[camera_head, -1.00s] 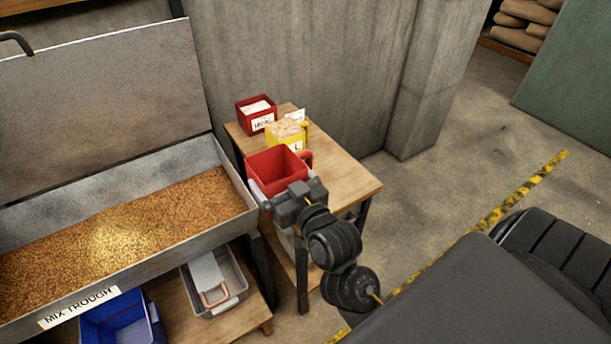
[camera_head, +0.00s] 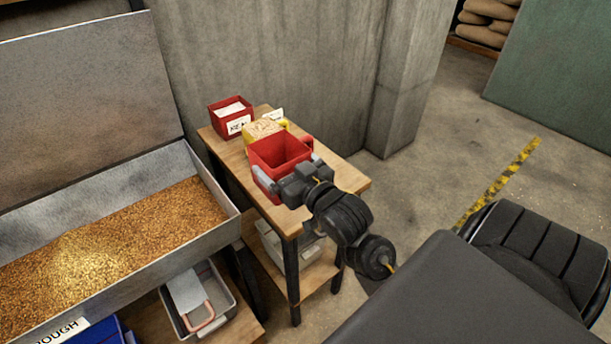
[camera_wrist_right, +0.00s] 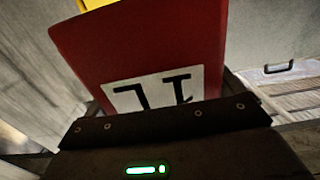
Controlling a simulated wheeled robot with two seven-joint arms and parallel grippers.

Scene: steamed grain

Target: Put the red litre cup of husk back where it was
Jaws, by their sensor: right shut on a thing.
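The red litre cup (camera_head: 279,150) is over the small wooden table in the head view, close in front of a yellow container. Its inside looks bare red, with no contents visible. My right gripper (camera_head: 290,176) is shut on it, one finger on each side. In the right wrist view the cup (camera_wrist_right: 140,50) fills the middle, with a white "1L" label that reads upside down. I cannot tell whether its base touches the table. My left gripper is not in view.
The small table (camera_head: 347,178) also holds a yellow container (camera_head: 252,136) of pale flakes and a red labelled box (camera_head: 220,115) at the back. The grain-filled mix trough (camera_head: 205,212) stands left. A concrete wall (camera_head: 290,60) is behind. The table's right front is clear.

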